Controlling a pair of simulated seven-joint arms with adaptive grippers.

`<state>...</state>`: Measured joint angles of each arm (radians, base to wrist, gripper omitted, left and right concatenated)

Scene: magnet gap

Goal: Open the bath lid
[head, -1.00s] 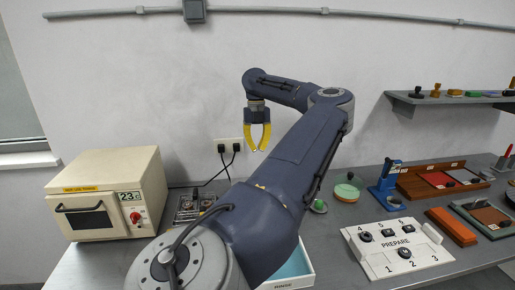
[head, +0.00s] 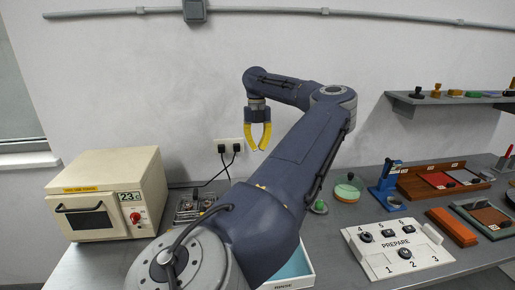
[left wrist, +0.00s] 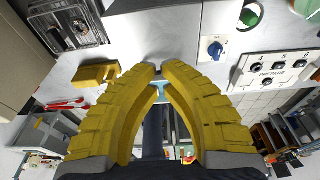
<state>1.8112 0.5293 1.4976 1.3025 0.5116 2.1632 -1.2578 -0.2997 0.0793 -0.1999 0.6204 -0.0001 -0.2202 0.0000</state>
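My left gripper (head: 257,148) has yellow fingers pointing down. It is in the air in front of the wall, with nothing between its fingers. Its fingertips also show in the left wrist view (left wrist: 159,70), a little apart. I cannot tell for sure which thing is the bath. A metal-topped unit (head: 188,208) with cables sits on the bench below and left of the gripper, and appears at the top left of the left wrist view (left wrist: 68,25). A white tray with a pale blue inside (head: 294,268) is partly hidden behind my left arm. My right gripper is not in view.
A cream oven (head: 103,195) stands on the left of the bench. A white numbered panel marked PREPARE (head: 400,248), a green-filled round dish (head: 347,188) and a blue press (head: 387,182) stand to the right. A shelf (head: 455,101) juts from the wall.

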